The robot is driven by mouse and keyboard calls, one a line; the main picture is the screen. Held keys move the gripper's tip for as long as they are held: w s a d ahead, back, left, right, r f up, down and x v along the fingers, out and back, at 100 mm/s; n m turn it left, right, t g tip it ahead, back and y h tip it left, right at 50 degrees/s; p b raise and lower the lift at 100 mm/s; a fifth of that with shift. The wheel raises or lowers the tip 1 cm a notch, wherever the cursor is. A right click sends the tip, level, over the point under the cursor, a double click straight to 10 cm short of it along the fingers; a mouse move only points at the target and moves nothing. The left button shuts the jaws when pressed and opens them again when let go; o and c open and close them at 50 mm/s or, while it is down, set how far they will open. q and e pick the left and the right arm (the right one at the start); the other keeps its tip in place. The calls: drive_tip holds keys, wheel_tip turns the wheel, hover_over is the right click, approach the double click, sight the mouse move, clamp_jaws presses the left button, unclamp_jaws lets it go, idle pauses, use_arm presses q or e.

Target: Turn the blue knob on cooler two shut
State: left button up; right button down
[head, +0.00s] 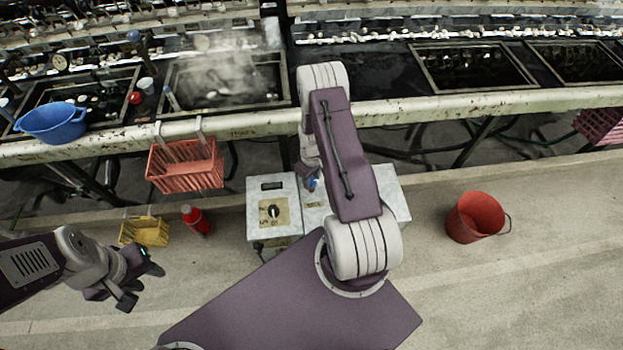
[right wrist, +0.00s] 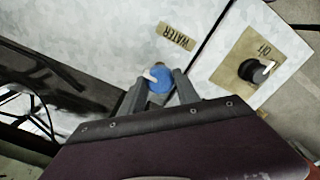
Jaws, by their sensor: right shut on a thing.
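The blue knob (right wrist: 159,80) is on a pale panel beside a tan WATER label (right wrist: 176,36), with a white mark at its upper left in the right wrist view. My right gripper (right wrist: 160,88) is shut on it, one finger on each side. In the head view the knob (head: 313,184) shows as a small blue patch on the pale cabinet (head: 393,190), mostly behind my right arm. No cooler number is readable. My left gripper (head: 142,284) is open and empty above the floor at lower left.
A pale box with a black dial (head: 273,211) stands left of the knob; the dial also shows in the right wrist view (right wrist: 253,70). A red crate (head: 186,166) hangs from the basin bench. A red bottle (head: 196,220), yellow basket (head: 145,231) and red bucket (head: 475,217) are on the floor.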

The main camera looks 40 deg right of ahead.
drive_tip(key=m, duration=0.4)
drive_tip(key=m+b, duration=0.1)
drive_tip(key=m, duration=0.3)
drive_tip(key=shift+m, duration=0.4)
drive_tip(key=m, duration=0.4)
drive_tip(key=shift+m+b, duration=0.3)
drive_tip(key=shift+m, duration=1.8)
drive_tip(key=c, duration=0.9)
unclamp_jaws()
